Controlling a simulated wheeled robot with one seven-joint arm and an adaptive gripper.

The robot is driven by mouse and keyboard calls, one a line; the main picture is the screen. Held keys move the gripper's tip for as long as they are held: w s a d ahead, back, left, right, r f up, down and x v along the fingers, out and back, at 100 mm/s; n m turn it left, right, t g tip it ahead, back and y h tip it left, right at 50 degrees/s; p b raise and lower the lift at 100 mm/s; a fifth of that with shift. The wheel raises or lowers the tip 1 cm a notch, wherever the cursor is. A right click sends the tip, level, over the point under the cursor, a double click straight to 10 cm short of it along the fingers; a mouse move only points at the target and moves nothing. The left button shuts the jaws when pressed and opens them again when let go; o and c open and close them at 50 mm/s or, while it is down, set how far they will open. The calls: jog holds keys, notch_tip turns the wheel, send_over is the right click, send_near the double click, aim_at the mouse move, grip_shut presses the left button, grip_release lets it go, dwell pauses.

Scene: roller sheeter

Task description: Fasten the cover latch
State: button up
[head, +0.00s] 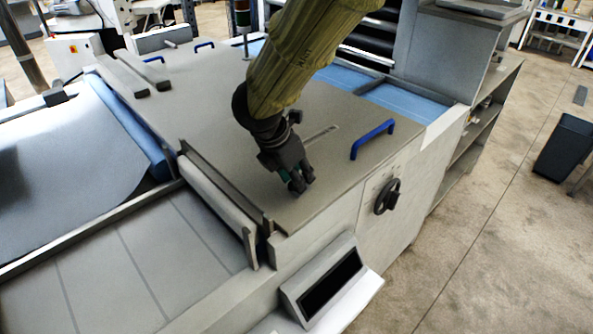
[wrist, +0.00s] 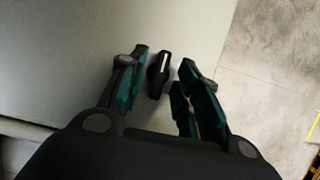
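The wide grey cover (head: 225,110) lies flat on the machine, closed down as far as I can see. In the wrist view a small black bar with a white line (wrist: 159,75), which looks like the latch, stands on the plain grey cover surface (wrist: 80,60). My gripper (head: 300,184) points down over the cover's near corner in the head view and hides that bar there. In the wrist view my gripper (wrist: 164,72) is open, one finger on each side of the bar, with visible gaps. I cannot tell how deep the fingertips reach around it.
A blue handle (head: 372,139) rises from the cover to the right of my gripper. A black rotary knob (head: 387,196) sits on the front side panel. A display box (head: 332,281) juts out below. A roller rail (head: 222,200) runs along the left.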

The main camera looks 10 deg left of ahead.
jog(key=shift+w+f, duration=0.15)
jog(key=shift+f, duration=0.05)
jog(key=shift+c, duration=0.2)
grip_shut()
